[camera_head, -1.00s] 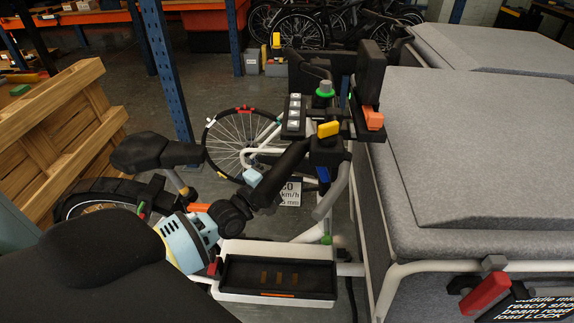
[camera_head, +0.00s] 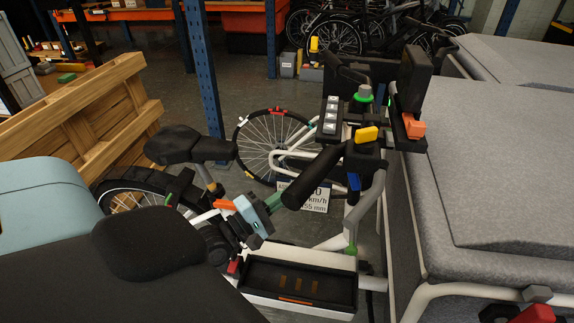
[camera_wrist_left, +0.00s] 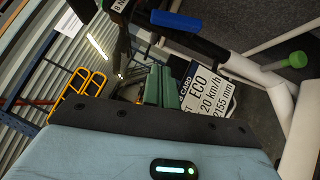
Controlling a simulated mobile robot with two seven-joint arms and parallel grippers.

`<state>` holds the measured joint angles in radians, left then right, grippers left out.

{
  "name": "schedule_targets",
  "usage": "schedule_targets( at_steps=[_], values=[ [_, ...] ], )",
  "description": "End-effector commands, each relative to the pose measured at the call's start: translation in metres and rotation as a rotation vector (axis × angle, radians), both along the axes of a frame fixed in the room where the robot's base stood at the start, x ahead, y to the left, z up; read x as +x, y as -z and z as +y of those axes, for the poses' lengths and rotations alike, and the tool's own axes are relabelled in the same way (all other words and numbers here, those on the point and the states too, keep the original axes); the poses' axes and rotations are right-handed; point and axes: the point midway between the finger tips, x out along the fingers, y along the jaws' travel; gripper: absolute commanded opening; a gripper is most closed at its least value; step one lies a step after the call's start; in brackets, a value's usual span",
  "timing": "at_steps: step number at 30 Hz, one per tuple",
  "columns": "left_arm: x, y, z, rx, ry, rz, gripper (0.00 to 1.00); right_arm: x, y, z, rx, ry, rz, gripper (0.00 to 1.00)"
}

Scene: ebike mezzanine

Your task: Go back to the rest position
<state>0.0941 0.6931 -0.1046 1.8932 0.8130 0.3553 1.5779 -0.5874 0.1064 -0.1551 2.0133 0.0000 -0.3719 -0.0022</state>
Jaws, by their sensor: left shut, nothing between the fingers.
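My left gripper (camera_head: 276,200) is low between the bikes in the head view. Its green fingers are together and hold nothing. They show near the lower end of a black handlebar grip (camera_head: 316,178); I cannot tell from this view whether they touch it. In the left wrist view the green fingers (camera_wrist_left: 160,86) are shut, with the printed ECO card (camera_wrist_left: 207,92) beside them on the right. My light-blue and black arm parts fill the lower left of the head view. My right gripper is in neither view.
A white-framed black tray (camera_head: 265,283) lies below. A black saddle (camera_head: 185,146) and wooden crate (camera_head: 85,110) are left. Grey padded cargo boxes (camera_head: 490,170) fill the right. Open floor (camera_head: 160,80) lies behind.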

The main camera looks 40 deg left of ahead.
Motion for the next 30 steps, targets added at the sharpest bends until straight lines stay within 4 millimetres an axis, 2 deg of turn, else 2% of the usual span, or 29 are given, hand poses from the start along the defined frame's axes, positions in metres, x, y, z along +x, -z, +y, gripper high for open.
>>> schedule_targets(
  at_steps=[13, 17, 20, 23, 27, 30],
  values=[
    [0.000, 0.001, -0.001, 0.002, 0.000, 0.001, 0.00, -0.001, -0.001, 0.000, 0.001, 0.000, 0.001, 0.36],
    [-0.010, 0.013, -0.010, 0.078, -0.007, 0.030, 0.00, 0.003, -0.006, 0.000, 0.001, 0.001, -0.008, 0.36],
    [-0.031, 0.037, -0.027, 0.240, -0.012, 0.085, 0.00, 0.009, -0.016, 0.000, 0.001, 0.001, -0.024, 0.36],
    [-0.062, 0.067, -0.051, 0.473, -0.001, 0.154, 0.00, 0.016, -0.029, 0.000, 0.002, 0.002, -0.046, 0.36],
    [-0.113, 0.106, -0.082, 0.826, 0.054, 0.240, 0.00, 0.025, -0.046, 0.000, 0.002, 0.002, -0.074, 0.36],
    [-0.153, 0.128, -0.102, 1.074, 0.121, 0.286, 0.00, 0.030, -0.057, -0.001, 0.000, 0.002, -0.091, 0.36]
  ],
)
